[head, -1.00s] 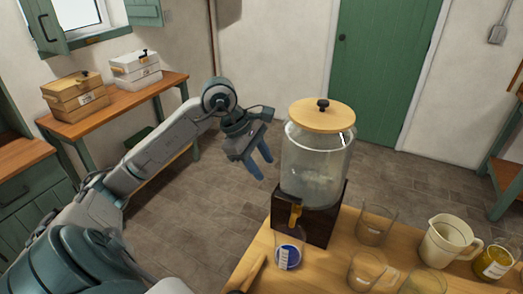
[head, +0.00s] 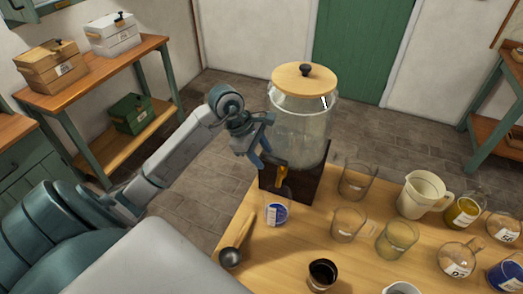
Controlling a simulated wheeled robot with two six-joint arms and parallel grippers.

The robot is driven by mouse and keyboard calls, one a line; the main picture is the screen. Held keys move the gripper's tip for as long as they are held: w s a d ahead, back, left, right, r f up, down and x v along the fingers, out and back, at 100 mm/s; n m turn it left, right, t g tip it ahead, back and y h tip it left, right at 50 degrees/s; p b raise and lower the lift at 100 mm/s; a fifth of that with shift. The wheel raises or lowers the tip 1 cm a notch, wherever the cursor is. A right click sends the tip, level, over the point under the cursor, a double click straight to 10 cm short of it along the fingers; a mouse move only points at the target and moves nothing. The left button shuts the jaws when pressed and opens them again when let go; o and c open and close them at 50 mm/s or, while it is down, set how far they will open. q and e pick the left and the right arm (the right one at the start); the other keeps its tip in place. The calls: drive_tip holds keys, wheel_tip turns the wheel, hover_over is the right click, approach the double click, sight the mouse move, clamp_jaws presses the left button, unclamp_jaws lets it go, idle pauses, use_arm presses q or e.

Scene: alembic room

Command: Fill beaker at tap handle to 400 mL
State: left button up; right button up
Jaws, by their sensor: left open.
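A glass dispenser (head: 300,135) with a round wooden lid stands on a dark wooden stand (head: 305,190) at the table's back left. Its amber tap handle (head: 281,175) sticks out at the front. A clear glass vessel with a blue and white label (head: 277,213) stands below the tap; I cannot tell its fill level. My left gripper (head: 265,162) is open and empty, with its fingers pointing down just left of and above the tap handle. I cannot tell whether it touches the handle. My right gripper is out of view.
Several glass beakers (head: 349,224), a cream jug (head: 421,194) and labelled jars (head: 459,260) crowd the table's middle and right. A ladle (head: 231,257) lies at the left edge, and a dark cup (head: 322,274) stands in front. A side bench (head: 95,70) holds boxes.

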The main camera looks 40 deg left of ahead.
use_arm(q)
drive_tip(key=shift+f, duration=0.2)
clamp_jaws()
drive_tip(key=shift+s+d+n+b, duration=0.15)
drive_tip(key=shift+s+n+b, duration=0.15)
drive_tip(key=shift+n, duration=0.3)
drive_tip(key=shift+s+d+n+t+y, duration=0.15)
drive_tip(key=shift+s+n+t+y, duration=0.2)
drive_tip(key=shift+n, duration=0.35)
